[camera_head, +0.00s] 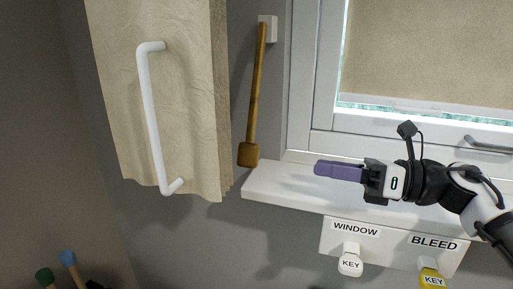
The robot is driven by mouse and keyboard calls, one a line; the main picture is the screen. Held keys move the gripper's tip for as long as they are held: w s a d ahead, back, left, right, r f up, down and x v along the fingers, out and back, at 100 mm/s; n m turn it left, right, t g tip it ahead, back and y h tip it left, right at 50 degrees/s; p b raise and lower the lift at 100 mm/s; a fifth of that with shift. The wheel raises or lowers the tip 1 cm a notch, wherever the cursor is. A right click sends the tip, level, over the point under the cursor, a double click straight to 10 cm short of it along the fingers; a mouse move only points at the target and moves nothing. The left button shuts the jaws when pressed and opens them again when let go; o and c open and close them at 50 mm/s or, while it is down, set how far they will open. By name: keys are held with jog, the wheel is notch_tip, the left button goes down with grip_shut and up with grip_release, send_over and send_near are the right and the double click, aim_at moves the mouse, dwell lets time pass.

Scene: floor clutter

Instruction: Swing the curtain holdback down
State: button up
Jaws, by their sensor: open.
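A brass-brown rod (256,90) hangs almost straight down from a white wall block (268,29), with a chunky brown end (248,155) at its foot; it looks like the curtain holdback. The beige curtain (190,90) hangs just left of it. A white bar with bent ends (152,120) stands in front of the curtain; I cannot tell what it is fixed to. My gripper (338,171), with purple fingers, points left over the sill, to the right of the rod's end and apart from it. It is open and holds nothing visible; the fingers overlap in this side view.
The white window sill (285,190) runs below the window frame (327,100). Below it, a panel marked WINDOW and BLEED (390,240) carries a white key tag (350,262) and a yellow one (432,280). Blue (67,258) and green (45,277) knobs show at lower left.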

aim_at(258, 158)
jog(key=p+x, duration=0.5)
jog(key=x, duration=0.7)
jog(key=shift+a, duration=0.45)
jog(key=shift+w+a, duration=0.1)
jog(key=shift+a, duration=0.25)
grip_shut()
